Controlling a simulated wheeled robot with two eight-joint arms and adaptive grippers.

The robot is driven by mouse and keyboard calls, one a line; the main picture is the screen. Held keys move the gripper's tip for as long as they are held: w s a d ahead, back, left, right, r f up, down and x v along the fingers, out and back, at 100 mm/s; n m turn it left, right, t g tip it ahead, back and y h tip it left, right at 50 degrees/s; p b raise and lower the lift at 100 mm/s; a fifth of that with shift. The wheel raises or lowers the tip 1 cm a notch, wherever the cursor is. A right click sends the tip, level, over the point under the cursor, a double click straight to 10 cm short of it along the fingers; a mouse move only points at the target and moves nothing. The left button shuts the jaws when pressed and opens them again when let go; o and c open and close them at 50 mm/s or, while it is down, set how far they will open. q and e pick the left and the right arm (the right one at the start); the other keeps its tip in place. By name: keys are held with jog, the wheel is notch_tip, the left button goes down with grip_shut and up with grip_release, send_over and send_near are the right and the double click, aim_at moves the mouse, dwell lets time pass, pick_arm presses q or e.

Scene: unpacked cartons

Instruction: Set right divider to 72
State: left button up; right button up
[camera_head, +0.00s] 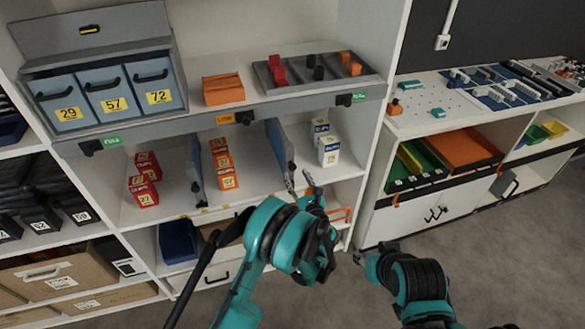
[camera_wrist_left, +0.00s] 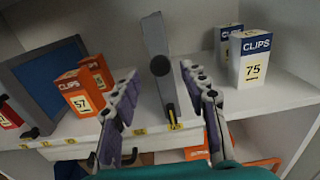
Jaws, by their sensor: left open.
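The right divider (camera_head: 280,145) is a blue-grey upright panel on the middle shelf, between the orange boxes and the white boxes. In the left wrist view the right divider (camera_wrist_left: 154,35) stands edge-on with a dark round knob. My left gripper (camera_head: 299,179) is open in front of the shelf, close to this divider. In the left wrist view its fingers (camera_wrist_left: 157,75) appear on either side of the divider's front edge; contact is unclear. Small yellow labels (camera_wrist_left: 175,127) line the shelf edge, too small to read. My right gripper (camera_head: 366,259) is low at right, its jaws unclear.
The left divider (camera_head: 196,170) stands between red boxes (camera_head: 144,180) and orange boxes (camera_head: 223,163). White clips boxes (camera_head: 328,150) stand right of the right divider; one (camera_wrist_left: 250,60) reads 75. Blue bins (camera_head: 110,92) sit above. The floor at right is clear.

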aim_at(293, 168)
pick_arm(q)
jog(key=b+x, duration=0.1)
jog(key=x, duration=0.5)
